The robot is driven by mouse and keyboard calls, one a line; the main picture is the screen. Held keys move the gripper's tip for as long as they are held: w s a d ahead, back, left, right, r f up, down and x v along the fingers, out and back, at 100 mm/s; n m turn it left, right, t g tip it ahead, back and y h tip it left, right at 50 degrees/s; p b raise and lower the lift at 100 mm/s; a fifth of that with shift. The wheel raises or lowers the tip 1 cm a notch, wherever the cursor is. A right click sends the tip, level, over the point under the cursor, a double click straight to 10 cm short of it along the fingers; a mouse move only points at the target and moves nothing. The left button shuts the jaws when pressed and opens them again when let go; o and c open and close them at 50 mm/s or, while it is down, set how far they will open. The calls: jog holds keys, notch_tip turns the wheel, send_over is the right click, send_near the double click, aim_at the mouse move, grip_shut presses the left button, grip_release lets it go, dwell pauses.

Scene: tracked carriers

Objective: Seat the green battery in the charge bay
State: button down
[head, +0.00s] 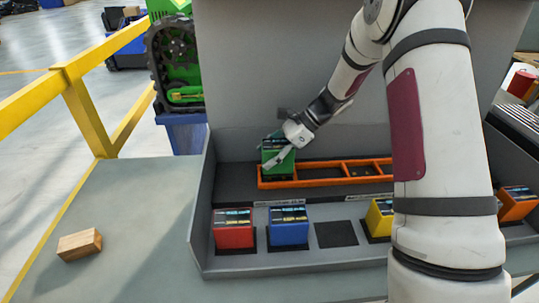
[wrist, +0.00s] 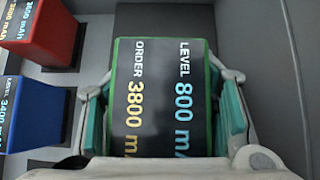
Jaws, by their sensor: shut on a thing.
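The green battery (head: 277,164) is in my gripper (head: 281,150), at the left end of the orange frame (head: 330,182) on the raised back shelf. In the wrist view the green battery (wrist: 162,97) fills the middle, between the two teal-padded fingers of my gripper (wrist: 163,112). Its dark top reads LEVEL 800 and ORDER 3800. The orange frame has several compartments; the ones right of the battery that show look empty. The battery's underside is hidden, so I cannot tell whether it rests in the leftmost compartment or is above it.
A red battery (head: 233,232), a blue battery (head: 287,228), a yellow battery (head: 379,219) and an orange battery (head: 515,204) stand in the front row. An empty dark square (head: 336,234) lies between blue and yellow. A wooden block (head: 80,244) lies on the left.

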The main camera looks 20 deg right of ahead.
jog(key=shift+f+b, duration=0.65)
jog(key=shift+f, duration=0.85)
jog(key=c, duration=0.5)
grip_release()
jog(key=shift+f, duration=0.1)
jog(key=v, duration=1.2)
